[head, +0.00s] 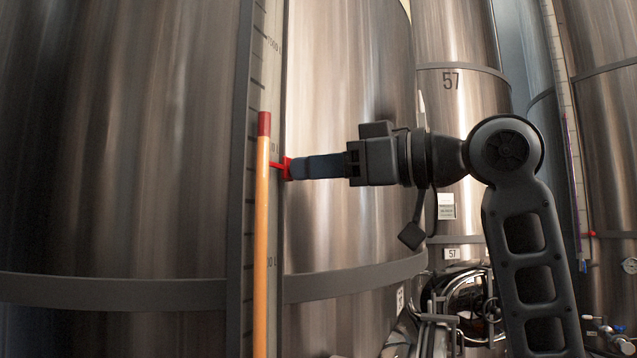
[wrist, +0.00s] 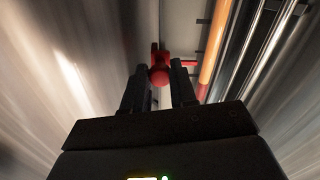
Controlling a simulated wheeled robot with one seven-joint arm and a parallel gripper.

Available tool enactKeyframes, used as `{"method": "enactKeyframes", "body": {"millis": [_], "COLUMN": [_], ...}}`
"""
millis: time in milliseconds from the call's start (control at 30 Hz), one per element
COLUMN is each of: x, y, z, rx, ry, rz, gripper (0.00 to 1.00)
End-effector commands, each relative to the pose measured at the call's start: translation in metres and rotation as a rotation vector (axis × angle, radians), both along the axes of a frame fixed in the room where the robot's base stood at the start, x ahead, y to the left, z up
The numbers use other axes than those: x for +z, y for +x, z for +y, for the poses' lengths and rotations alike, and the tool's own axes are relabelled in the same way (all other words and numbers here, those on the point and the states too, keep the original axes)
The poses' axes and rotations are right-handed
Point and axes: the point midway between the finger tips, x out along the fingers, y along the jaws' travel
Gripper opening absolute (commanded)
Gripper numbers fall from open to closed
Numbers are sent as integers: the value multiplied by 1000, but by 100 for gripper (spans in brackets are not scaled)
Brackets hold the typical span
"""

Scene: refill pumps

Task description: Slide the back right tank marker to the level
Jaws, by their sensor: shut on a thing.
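The red tank marker (head: 284,168) sits on the level scale (head: 258,60) of the large steel tank (head: 340,90) in the head view. It is below the top of the orange level column (head: 262,240), which ends in a red cap (head: 264,124). My gripper (head: 291,168) reaches in from the right and is shut on the marker. In the wrist view the marker's red knob (wrist: 159,75) is between my fingertips (wrist: 159,80). The orange column also shows at the upper right of the wrist view (wrist: 215,45).
A steel band (head: 120,290) rings the tank below the marker. Another tank numbered 57 (head: 460,110) stands behind to the right, with a round hatch (head: 470,305) low down. A second scale with a red marker (head: 591,234) is at the far right.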

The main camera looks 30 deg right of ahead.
Motion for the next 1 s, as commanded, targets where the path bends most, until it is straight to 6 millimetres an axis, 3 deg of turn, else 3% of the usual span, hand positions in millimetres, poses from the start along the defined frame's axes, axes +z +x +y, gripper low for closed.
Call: {"method": "enactKeyframes", "body": {"millis": [33, 133, 533, 567, 600, 800, 1000], "x": [15, 25, 27, 27, 27, 27, 27], "y": [0, 0, 0, 0, 0, 0, 0], "z": [0, 0, 0, 0, 0, 0, 0], "rx": [1, 0, -1, -1, -1, 0, 0], "ry": [1, 2, 1, 1, 1, 1, 1], "rz": [-4, -3, -1, -1, -1, 0, 1], "gripper": [0, 0, 0, 27, 31, 50, 52]}}
